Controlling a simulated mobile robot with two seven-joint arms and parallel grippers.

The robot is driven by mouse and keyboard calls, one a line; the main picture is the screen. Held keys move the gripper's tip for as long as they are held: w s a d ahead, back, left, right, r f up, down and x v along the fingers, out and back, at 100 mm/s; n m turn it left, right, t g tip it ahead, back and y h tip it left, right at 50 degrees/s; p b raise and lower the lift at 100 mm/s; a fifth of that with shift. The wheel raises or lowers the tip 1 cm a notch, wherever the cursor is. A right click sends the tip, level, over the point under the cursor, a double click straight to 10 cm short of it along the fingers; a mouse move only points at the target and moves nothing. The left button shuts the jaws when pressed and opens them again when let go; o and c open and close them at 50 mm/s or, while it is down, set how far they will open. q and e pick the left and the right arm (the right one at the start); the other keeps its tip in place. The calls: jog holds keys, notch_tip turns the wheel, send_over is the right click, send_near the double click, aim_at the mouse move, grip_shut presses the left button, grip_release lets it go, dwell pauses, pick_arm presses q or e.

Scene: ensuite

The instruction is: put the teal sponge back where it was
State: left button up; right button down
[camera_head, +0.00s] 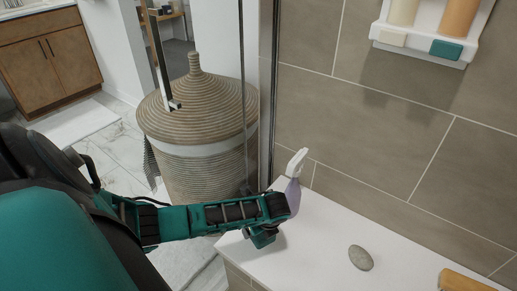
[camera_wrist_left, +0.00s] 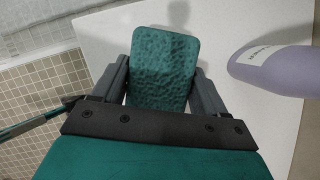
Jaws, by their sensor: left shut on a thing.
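A teal, pitted sponge (camera_wrist_left: 165,72) is between the two dark fingers of my left gripper (camera_wrist_left: 160,88), which is shut on it above the white ledge (camera_head: 310,250). In the head view my left gripper (camera_head: 264,236) is over the near left end of that ledge, beside a purple spray bottle (camera_head: 293,192); the held sponge is hard to tell from the teal gripper there. A second teal block (camera_head: 446,49) lies on the white wall shelf (camera_head: 416,55), right of a cream block (camera_head: 392,38). My right gripper is not in view.
A grey stone (camera_head: 360,258) and an orange bottle (camera_head: 462,281) lie on the ledge. Tan and orange bottles stand on the wall shelf. A lidded wicker basket (camera_head: 197,130) stands on the floor behind my left arm. The ledge between bottle and stone is clear.

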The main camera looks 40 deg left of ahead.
pick_arm(q)
notch_tip(320, 180, down, 4)
jog(key=b, duration=0.3)
jog(key=shift+r+b, duration=0.15)
jog(key=shift+b, duration=0.25)
jog(key=shift+r, duration=0.1)
jog(key=o, duration=1)
